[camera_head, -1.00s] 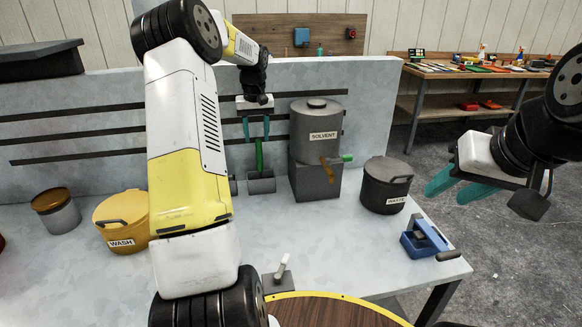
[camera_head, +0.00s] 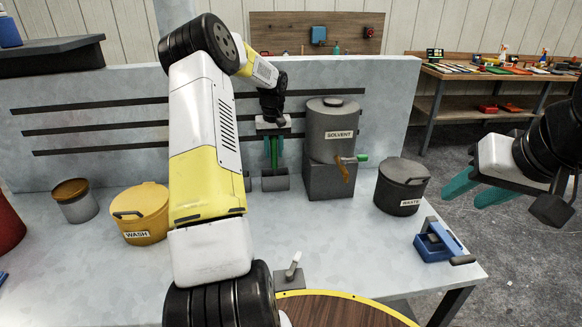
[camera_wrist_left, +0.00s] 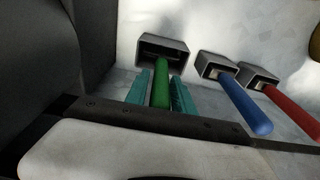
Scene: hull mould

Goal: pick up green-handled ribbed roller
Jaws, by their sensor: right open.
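The green-handled roller (camera_head: 274,152) stands upright at the back of the bench, its green handle up and its lower end in a grey open-topped holder (camera_head: 275,183). The ribbed part is hidden. My left gripper (camera_head: 273,155) points down from above, with its teal fingers on either side of the handle. In the left wrist view the green handle (camera_wrist_left: 160,92) lies between the fingers (camera_wrist_left: 160,95), very close to both; whether they touch it is unclear. My right gripper (camera_head: 477,190) is open and empty, off the bench's right side.
Holders with blue (camera_wrist_left: 246,105) and red (camera_wrist_left: 292,108) handles stand beside it in the left wrist view. The solvent tank (camera_head: 330,130), waste pot (camera_head: 401,188), yellow wash pot (camera_head: 140,212) and blue tool (camera_head: 438,243) stand on the bench. A slotted back panel (camera_head: 105,90) rises behind.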

